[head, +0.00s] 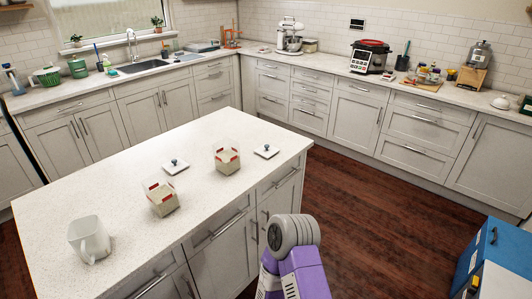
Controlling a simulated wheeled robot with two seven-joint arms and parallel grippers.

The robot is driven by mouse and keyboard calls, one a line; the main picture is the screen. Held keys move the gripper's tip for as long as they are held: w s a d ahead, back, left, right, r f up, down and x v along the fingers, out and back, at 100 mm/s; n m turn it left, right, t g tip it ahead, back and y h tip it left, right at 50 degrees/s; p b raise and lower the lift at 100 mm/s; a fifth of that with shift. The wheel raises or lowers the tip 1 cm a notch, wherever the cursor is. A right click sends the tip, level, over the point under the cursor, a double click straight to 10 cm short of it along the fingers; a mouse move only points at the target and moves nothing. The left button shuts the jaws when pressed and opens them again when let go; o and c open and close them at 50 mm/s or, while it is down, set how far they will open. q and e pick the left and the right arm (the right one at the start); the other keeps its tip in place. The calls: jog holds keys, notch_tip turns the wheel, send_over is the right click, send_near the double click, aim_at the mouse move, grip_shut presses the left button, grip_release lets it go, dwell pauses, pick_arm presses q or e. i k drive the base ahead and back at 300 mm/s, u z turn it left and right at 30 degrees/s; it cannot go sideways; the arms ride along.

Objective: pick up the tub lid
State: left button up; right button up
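Two white square lids lie flat on the island countertop (110,190), apart from each other. The nearer lid (175,168) has a dark blue knob. The farther lid (266,152) also has a small dark knob. Two open, clear-looking tubs with red clips and pale contents stand beside them: one tub (163,200) in front of the nearer lid, the other tub (227,161) between the two lids. Neither lid is on a tub. Neither of my grippers shows; only a purple and grey link of my arm is in view at the bottom, off the island's right side.
A white pitcher (89,239) stands at the island's near left. The island's far left part is bare. Wooden floor (345,205) lies clear between the island and the back cabinets (355,115). A blue box-like unit (492,250) stands at lower right.

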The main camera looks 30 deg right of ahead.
aim_at(267, 151)
jog(key=z, duration=2.15)
jog(key=i, duration=1.4)
jog(key=u, duration=0.6)
